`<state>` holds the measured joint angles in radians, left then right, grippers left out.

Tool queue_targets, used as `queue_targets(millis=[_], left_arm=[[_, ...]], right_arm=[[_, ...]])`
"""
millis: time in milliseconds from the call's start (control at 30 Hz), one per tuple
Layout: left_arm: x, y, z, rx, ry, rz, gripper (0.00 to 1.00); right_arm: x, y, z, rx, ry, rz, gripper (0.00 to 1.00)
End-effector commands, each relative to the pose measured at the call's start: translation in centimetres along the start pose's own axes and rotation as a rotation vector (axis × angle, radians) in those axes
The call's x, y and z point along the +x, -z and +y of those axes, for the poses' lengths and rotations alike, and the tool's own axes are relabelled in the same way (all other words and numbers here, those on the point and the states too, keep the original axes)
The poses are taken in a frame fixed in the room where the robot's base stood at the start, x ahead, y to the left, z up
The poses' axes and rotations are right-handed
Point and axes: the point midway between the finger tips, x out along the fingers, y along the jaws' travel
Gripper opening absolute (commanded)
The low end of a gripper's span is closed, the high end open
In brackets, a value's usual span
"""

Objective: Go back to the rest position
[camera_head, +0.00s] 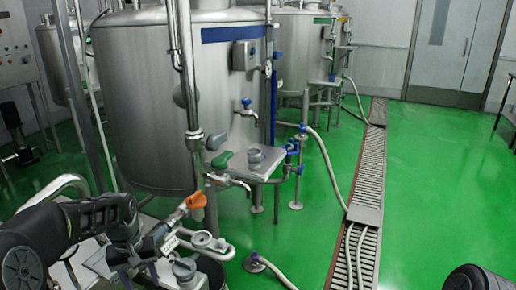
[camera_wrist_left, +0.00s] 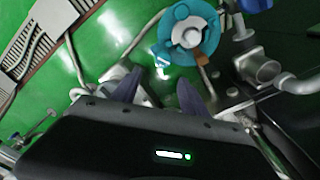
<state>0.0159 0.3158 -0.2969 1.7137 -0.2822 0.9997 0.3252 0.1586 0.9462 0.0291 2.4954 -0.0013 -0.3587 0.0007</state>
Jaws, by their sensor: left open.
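My left arm (camera_head: 75,225) comes in at the lower left of the head view. Its dark wrist is bent down beside the pipework near the orange-handled valve (camera_head: 196,200); the fingers are hard to make out there. In the left wrist view my left gripper (camera_wrist_left: 160,92) shows two dark fingers spread apart. Green floor and blurred metal show between them, and I see nothing held. A turquoise round fitting (camera_wrist_left: 190,30) lies beyond the fingertips, apart from them. Only a dark rounded part of my right arm (camera_head: 478,278) shows at the lower right; its gripper is out of view.
A large steel tank (camera_head: 135,95) stands behind the pipework. A pale hose (camera_head: 328,165) runs across the floor to the drain grate (camera_head: 368,180). The green floor (camera_head: 440,180) at right is clear.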

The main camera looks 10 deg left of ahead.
Motion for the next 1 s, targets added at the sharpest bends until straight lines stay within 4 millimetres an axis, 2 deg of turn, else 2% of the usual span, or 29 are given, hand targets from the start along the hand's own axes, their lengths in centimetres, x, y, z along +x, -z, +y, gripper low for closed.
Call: queue_targets(millis=[67, 167, 267, 333, 400, 467, 500, 567, 600, 700, 800, 900, 1000], left_arm=[[0.2, 1.2, 0.7, 0.020, -0.027, 0.056, 0.52], [1.4, 2.4, 2.9, 0.068, -0.086, 0.147, 0.52], [5.1, 1.9, 7.0, 0.148, -0.160, 0.220, 0.52], [8.9, -0.3, 10.2, 0.204, -0.214, 0.249, 0.52], [12.9, -3.7, 12.9, 0.248, -0.261, 0.255, 0.52], [16.0, -7.3, 14.6, 0.276, -0.293, 0.250, 0.52], [17.8, -9.9, 15.4, 0.290, -0.311, 0.239, 0.52], [20.1, -14.2, 16.2, 0.304, -0.331, 0.210, 0.52], [21.4, -17.1, 16.5, 0.311, -0.341, 0.186, 0.52], [23.5, -24.0, 16.5, 0.319, -0.357, 0.106, 0.52], [24.5, -29.2, 16.1, 0.322, -0.361, 0.014, 0.52], [24.9, -32.5, 15.7, 0.328, -0.362, -0.057, 0.52], [25.3, -34.0, 15.6, 0.327, -0.363, -0.091, 0.52]], right_arm=[[0.0, 0.0, 0.0, 0.000, 0.000, 0.000, 0.36], [0.0, 0.0, 0.0, 0.000, 0.000, 0.000, 0.36], [-0.1, 0.0, 0.0, 0.000, 0.000, 0.000, 0.36], [-0.2, 0.0, -0.1, 0.000, 0.000, 0.000, 0.36], [-0.4, 0.0, -0.2, 0.000, 0.000, 0.000, 0.36], [-0.6, 0.0, -0.2, 0.000, 0.000, 0.000, 0.36], [-0.7, 0.0, -0.3, 0.000, 0.000, 0.000, 0.36], [-0.9, 0.0, -0.3, 0.000, 0.000, 0.000, 0.36], [-1.0, 0.0, -0.4, 0.000, 0.000, -0.001, 0.36], [-1.2, 0.0, -0.5, 0.000, 0.000, -0.001, 0.36], [-1.4, 0.0, -0.6, 0.000, 0.000, -0.001, 0.36], [-1.5, 0.0, -0.6, 0.000, 0.000, -0.001, 0.36], [-1.6, 0.0, -0.6, 0.000, 0.000, -0.001, 0.36]])
